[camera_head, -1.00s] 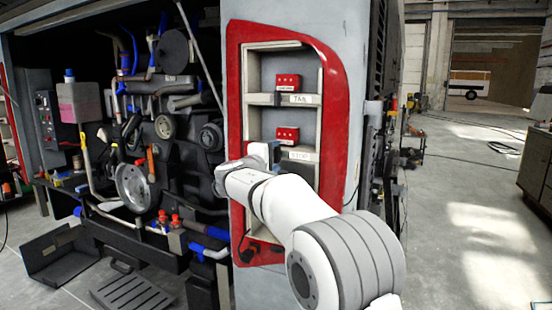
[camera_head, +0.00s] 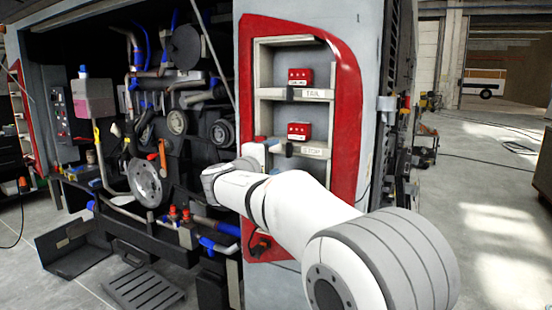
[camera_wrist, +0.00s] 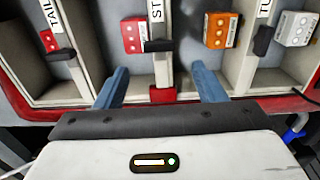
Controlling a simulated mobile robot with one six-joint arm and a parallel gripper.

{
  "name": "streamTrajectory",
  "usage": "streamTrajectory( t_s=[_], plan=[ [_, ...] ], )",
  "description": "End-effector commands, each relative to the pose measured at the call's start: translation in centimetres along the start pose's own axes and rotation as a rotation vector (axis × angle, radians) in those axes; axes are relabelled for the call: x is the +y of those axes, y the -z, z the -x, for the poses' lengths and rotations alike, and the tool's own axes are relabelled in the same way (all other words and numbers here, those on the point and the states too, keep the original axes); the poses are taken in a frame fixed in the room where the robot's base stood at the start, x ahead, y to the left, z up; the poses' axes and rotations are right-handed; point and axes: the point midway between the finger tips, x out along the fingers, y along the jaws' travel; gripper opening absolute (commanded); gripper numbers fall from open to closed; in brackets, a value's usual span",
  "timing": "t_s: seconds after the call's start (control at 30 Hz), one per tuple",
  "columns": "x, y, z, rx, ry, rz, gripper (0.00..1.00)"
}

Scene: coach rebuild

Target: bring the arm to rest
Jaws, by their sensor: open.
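My arm (camera_head: 300,205) reaches from the lower right of the head view to the red-framed shelf rack (camera_head: 347,130). My gripper (camera_wrist: 160,86) is open in the wrist view, its two blue fingers spread before the rack's lower edge. I see nothing held between them. A small red block (camera_wrist: 162,95) shows between the fingers, at the end of the STOP divider; I cannot tell whether it is separate. In the head view the gripper is mostly hidden behind my wrist, close to the STOP shelf.
Red boxes stand at the TAIL shelf (camera_head: 300,77) and STOP shelf (camera_head: 299,131). An orange box (camera_wrist: 220,30) and a pale box (camera_wrist: 297,28) show in the wrist view. The engine bay (camera_head: 160,130) is left of the rack. Open floor (camera_head: 490,200) lies right.

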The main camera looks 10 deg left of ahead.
Motion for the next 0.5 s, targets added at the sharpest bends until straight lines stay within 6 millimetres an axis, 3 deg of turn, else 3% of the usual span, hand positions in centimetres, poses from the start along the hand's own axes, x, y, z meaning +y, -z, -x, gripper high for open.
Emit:
streamTrajectory(
  t_s=[0.23, 0.3, 0.37, 0.47, 0.5],
  plan=[
    [0.0, -0.1, 0.0, -0.002, 0.002, -0.001, 0.64],
    [0.1, -1.0, -0.2, -0.014, 0.021, -0.006, 0.64],
    [0.1, -2.8, -0.5, -0.038, 0.060, -0.019, 0.64],
    [-0.5, -8.2, -0.9, -0.113, 0.181, -0.065, 0.64],
    [-1.0, -10.9, -0.7, -0.152, 0.247, -0.091, 0.64]
  ],
)
